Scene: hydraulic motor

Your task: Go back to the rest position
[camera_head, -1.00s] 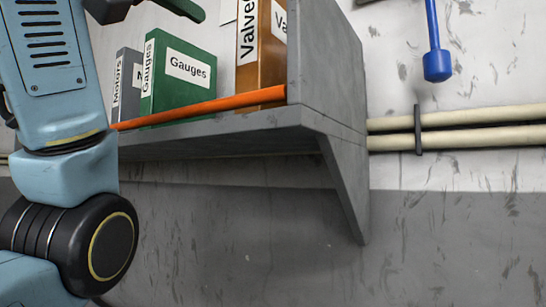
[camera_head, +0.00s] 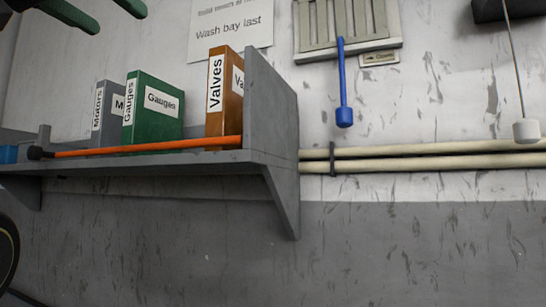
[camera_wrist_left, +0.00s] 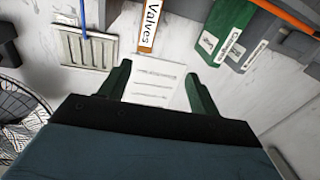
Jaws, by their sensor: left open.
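My left gripper (camera_head: 118,21) shows at the top left of the head view, with two green fingers spread apart and nothing between them. In the left wrist view the same gripper (camera_wrist_left: 157,72) is open and empty, with a white paper sheet beyond its fingers. In the head view the gripper is up and to the left of the binders and clear of them. My right gripper is in neither view.
A grey wall shelf (camera_head: 280,190) holds Motors (camera_head: 108,125), Gauges (camera_head: 160,125) and Valves (camera_head: 225,120) binders. An orange rod (camera_head: 150,146) runs along its front. A blue pull handle (camera_head: 343,85) and a white one (camera_head: 526,130) hang right. Pipes (camera_head: 430,158) cross the wall.

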